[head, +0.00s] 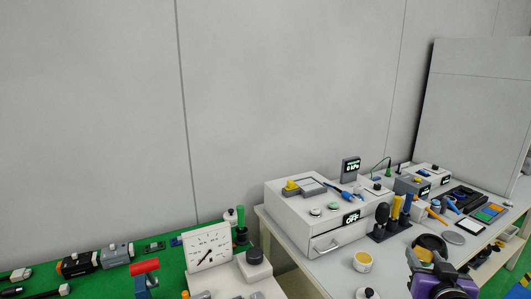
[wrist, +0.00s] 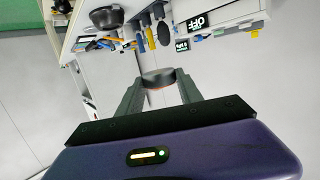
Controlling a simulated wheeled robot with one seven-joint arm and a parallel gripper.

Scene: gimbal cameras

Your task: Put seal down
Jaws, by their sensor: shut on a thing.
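My gripper (head: 428,266), with its purple body, is at the lower right of the head view, over the front part of the white bench (head: 325,265). In the wrist view its two dark fingers (wrist: 159,80) are shut on a dark round disc with a thin orange-red edge, which I take to be the seal (wrist: 158,74). The seal is held at the fingertips and appears clear of any surface. It cannot be made out clearly in the head view.
A black bowl (head: 430,242) stands just behind my gripper. A white jar with a yellow top (head: 363,262) is to its left. A rack of dark and yellow handles (head: 391,222) and a white box marked OFF (head: 318,215) are farther back. A green mat (head: 115,282) lies left.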

